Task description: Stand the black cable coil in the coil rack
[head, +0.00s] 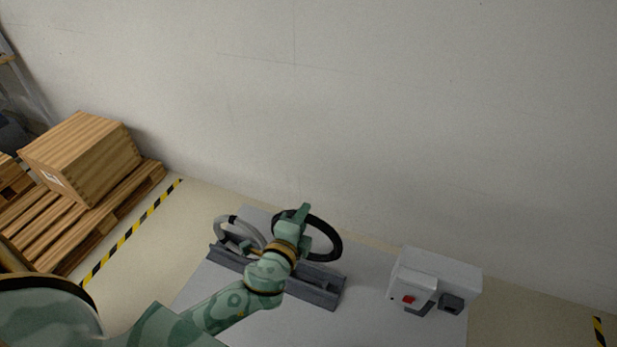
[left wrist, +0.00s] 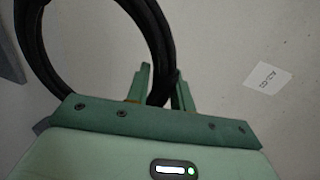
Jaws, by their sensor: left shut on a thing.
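The black cable coil (head: 336,239) is held upright by my left gripper (head: 304,213) over the right part of the coil rack. In the left wrist view the coil (left wrist: 32,50) passes between the two fingers of the left gripper (left wrist: 158,88), which is shut on it. The coil rack (head: 322,294) is a long grey trough on the grey cart top. A grey coil (head: 219,226) stands in its left part. My arm hides the rack's middle and the coil's lower left side, so I cannot tell whether the coil touches the rack. My right gripper is not in view.
A white box-shaped device (head: 435,268) with a red button stands on the cart top (head: 375,325), right of the rack. A plain wall (head: 400,120) rises behind the cart. A wooden crate (head: 85,160) sits on a pallet at the left, beyond yellow-black floor tape.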

